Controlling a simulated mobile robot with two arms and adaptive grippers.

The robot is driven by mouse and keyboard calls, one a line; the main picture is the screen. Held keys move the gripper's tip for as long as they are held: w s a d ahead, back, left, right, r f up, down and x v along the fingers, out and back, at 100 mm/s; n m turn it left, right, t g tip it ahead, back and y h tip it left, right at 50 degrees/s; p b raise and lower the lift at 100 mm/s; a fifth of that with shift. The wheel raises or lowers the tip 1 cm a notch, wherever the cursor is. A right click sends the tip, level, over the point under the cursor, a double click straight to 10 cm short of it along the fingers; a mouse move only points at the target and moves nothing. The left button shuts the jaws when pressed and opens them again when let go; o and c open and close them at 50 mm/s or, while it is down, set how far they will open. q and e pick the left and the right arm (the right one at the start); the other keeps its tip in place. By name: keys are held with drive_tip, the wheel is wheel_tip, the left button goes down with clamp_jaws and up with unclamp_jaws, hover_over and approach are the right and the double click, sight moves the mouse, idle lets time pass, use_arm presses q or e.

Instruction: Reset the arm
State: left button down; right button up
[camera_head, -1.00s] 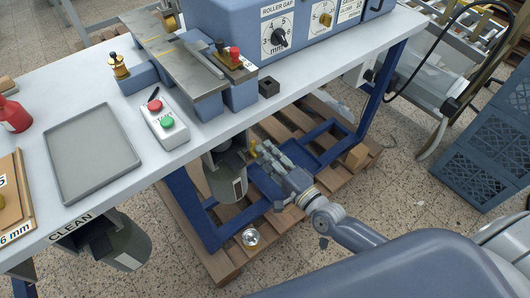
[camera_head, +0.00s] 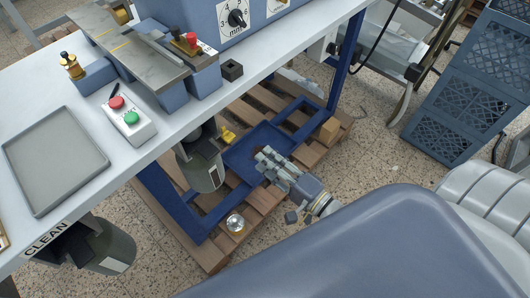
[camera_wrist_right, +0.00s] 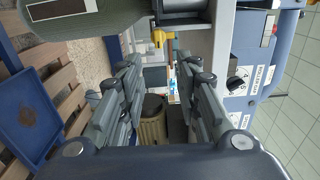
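My right gripper (camera_head: 264,161) is below the table's front edge, in front of the blue frame and pallet in the head view. In the right wrist view its two fingers (camera_wrist_right: 150,100) stand apart with nothing between them. A yellow piece (camera_head: 227,134) sits beside a hanging dark green bin (camera_head: 203,170) under the table edge, apart from the gripper. It also shows in the right wrist view (camera_wrist_right: 159,38). My left gripper is not in view.
The white table (camera_head: 105,190) carries a grey tray (camera_head: 52,160), a red-green button box (camera_head: 128,118) and a blue machine (camera_head: 215,15). A second bin (camera_head: 98,245) hangs at left. Blue crates (camera_head: 465,90) stand at right. A glass jar (camera_head: 235,223) sits on the wooden pallet (camera_head: 205,255).

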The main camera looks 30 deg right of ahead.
drive_tip(key=shift+f, duration=0.1)
drive_tip(key=s+d+f+n+g+h, duration=0.1)
drive_tip(key=s+d+f+n+g, duration=0.15)
drive_tip(key=f, duration=0.65)
drive_tip(key=s+d+f+n+g+h, duration=0.2)
drive_tip(key=f+n, duration=0.1)
drive_tip(key=f, duration=0.6)
drive_tip(key=s+d+f+n+g+h, duration=0.1)
drive_tip(key=s+d+f+n+g, duration=0.15)
drive_tip(key=f, duration=0.65)
drive_tip(key=s+a+f+n+g+h, duration=0.1)
drive_tip(key=s+f+n+g, duration=0.3)
drive_tip(key=s+f, duration=0.5)
drive_tip(key=s+a+f+n+g+h+p, duration=0.1)
drive_tip(key=s+f+n+g, duration=0.3)
drive_tip(key=s+f, duration=0.5)
drive_tip(key=s+a+g, duration=0.1)
drive_tip(key=s, duration=0.6)
drive_tip(key=shift+s+a+f+n, duration=0.3)
drive_tip(key=shift+s+f+n, duration=0.05)
drive_tip(key=shift+n, duration=0.05)
